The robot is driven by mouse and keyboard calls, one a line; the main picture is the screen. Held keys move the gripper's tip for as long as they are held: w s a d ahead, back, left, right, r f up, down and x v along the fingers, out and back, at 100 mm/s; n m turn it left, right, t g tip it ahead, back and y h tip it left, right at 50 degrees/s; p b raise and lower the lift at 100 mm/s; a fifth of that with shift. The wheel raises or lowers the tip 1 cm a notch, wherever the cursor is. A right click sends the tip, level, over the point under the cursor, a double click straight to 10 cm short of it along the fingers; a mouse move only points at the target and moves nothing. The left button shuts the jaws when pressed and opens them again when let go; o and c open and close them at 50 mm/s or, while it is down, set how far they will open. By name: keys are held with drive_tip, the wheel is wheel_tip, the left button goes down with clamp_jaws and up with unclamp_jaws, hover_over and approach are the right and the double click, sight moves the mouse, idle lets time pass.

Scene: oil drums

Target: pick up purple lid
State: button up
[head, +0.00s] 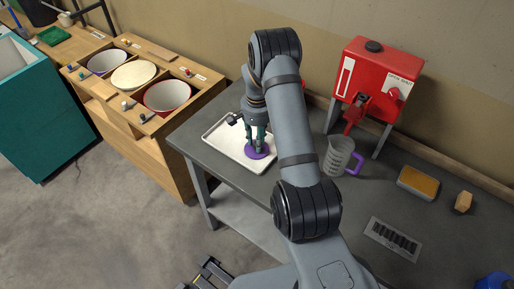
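The purple lid (257,151) is a flat round disc lying on the white tray (221,160). The tray rests on the left part of the grey table. My gripper (258,146) points down directly over the lid, with its fingers at or just above the lid's middle. The fingers and the lid's centre overlap in this view. I cannot tell whether they touch or whether the fingers are closed on anything. Part of the tray's right side is hidden behind my arm.
A clear jug with a purple handle (338,157) stands right of my arm. Behind it is a red container with a tap (377,80). An orange-topped box (418,183) and a tan block (463,202) lie further right. A wooden cabinet (150,128) with several drums stands left.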

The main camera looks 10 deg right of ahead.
drive_tip(key=c, duration=0.5)
